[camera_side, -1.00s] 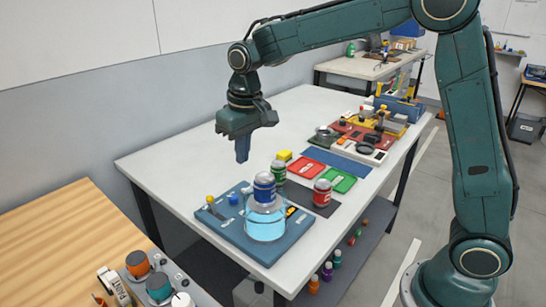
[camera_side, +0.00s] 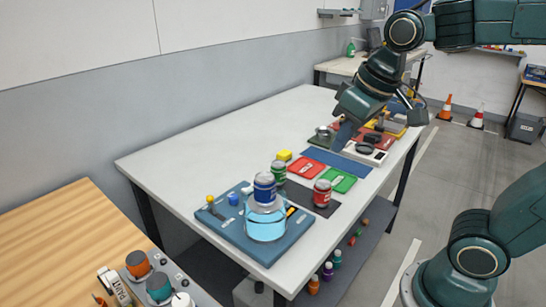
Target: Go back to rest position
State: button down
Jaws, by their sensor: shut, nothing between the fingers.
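My gripper (camera_side: 345,135) is at the upper right of the side view, above the far part of the white table (camera_side: 215,140). Its fingers are shut with nothing between them and point down and to the left. Its tips appear in front of the blue mat (camera_side: 325,160); I cannot tell the exact height. Behind and below it are dark, red and yellow items that it partly hides.
A blue board (camera_side: 240,237) holds a clear blue vessel (camera_side: 266,226) with a blue can (camera_side: 264,186) above it. Red (camera_side: 306,167) and green (camera_side: 338,181) trays lie farther back. The table's left part is clear.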

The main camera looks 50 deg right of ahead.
jog(key=s+d+f+t, duration=0.1)
jog(key=s+f, duration=0.1)
jog(key=s, duration=0.6)
jog(key=shift+f, duration=0.25)
